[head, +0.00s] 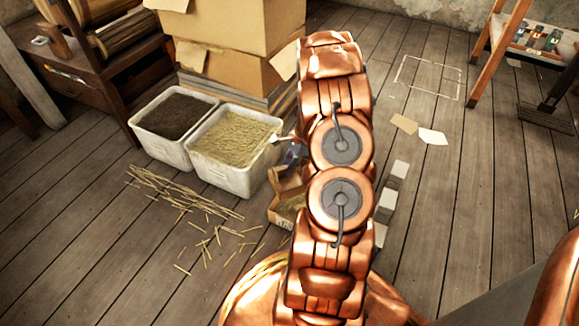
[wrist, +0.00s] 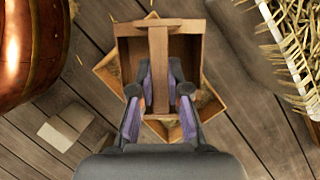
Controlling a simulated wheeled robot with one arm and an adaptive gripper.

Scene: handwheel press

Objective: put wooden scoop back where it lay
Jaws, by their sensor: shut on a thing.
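The wooden scoop (wrist: 158,45) is a brown, box-like piece with a straight bar down its middle. In the wrist view my gripper (wrist: 159,75) is shut on this bar, with one finger on each side. The scoop is over an open brown box (wrist: 108,78), which sits turned at an angle on the floor and is partly covered by it. I cannot tell whether the scoop touches the box. In the head view the box (head: 280,217) is beside my arm, which hides most of the gripper and scoop.
A white tub of straw-like chaff (head: 232,137) stands left of the box, and its rim shows in the wrist view (wrist: 270,30). A tub of dark material (head: 174,113) adjoins it. Pale blocks (head: 393,180) line the other side. Loose straw (head: 180,192) lies in front.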

